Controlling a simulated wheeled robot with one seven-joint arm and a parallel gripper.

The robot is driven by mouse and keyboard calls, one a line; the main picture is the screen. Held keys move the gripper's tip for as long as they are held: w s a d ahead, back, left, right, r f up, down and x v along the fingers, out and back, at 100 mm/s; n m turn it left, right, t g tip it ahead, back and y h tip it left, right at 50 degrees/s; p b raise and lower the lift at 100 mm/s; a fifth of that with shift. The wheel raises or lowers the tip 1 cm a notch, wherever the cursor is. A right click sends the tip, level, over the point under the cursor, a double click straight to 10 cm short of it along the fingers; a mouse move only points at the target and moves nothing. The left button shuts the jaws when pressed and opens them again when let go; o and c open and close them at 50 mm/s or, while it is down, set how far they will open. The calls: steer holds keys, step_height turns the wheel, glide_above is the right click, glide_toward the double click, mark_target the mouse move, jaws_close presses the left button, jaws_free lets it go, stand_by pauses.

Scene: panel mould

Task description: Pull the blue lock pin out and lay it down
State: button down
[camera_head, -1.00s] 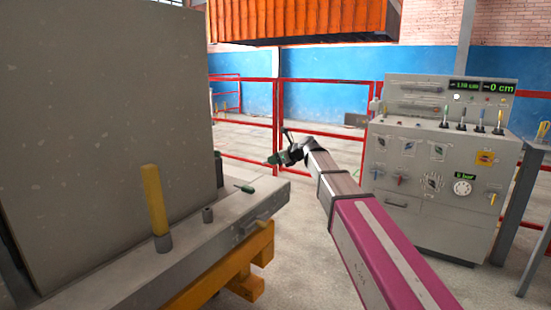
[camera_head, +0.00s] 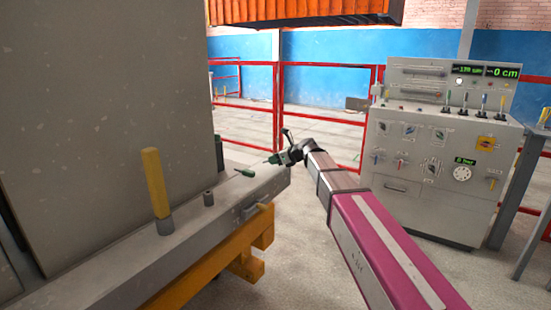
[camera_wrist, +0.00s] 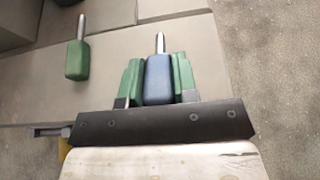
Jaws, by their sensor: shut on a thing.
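The blue lock pin (camera_wrist: 158,82) is between the two green fingers of my gripper (camera_wrist: 158,62) in the wrist view. Its metal shaft points away from my gripper and is fully visible, outside any socket. In the head view my gripper (camera_head: 280,158) is over the far right end of the grey mould ledge (camera_head: 130,262). The gap between the pin and the ledge is hard to judge. The blue of the pin is hard to make out in the head view.
A green pin (camera_head: 245,172) lies on the ledge and shows in the wrist view (camera_wrist: 77,58). A yellow pin (camera_head: 155,185) stands upright in a socket, beside an empty socket (camera_head: 208,198). A tall grey panel (camera_head: 110,110) rises behind. A control cabinet (camera_head: 440,160) stands right.

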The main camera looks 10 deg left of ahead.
stand_by(0.3)
steer(key=c, duration=0.8)
jaws_free()
